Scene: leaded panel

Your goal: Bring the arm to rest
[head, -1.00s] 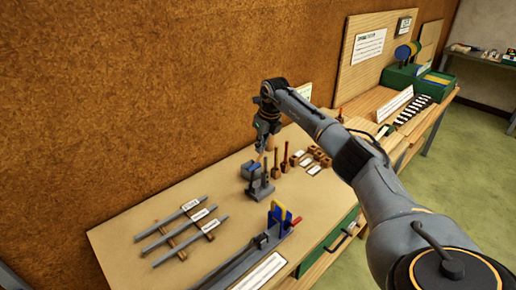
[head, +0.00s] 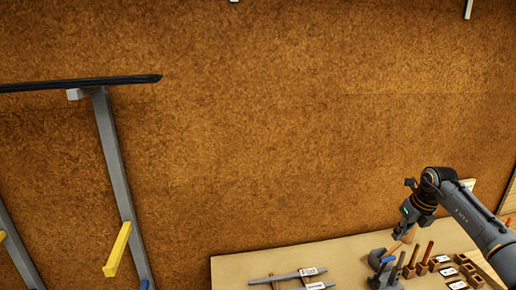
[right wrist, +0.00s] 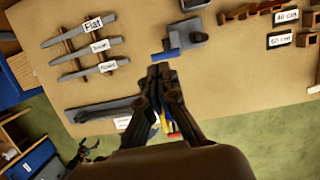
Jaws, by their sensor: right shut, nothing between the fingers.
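My right arm comes in at the lower right of the head view. Its gripper (head: 408,224) points down over the bench, near a small grey stand (head: 384,270). In the right wrist view the two dark fingers of this gripper (right wrist: 161,72) are together at the tips, with nothing held between them. The tips appear just below a blue-fronted grey block (right wrist: 168,54) in that picture; I cannot tell their height above the bench. My left gripper does not show in the head view.
The bench (head: 240,266) carries labelled grey bars (right wrist: 85,47) on the left and wooden-handled tools (head: 424,252) in blocks on the right. A rack with a grey upright (head: 118,180) and a dark bar stands at the left by the brown wall.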

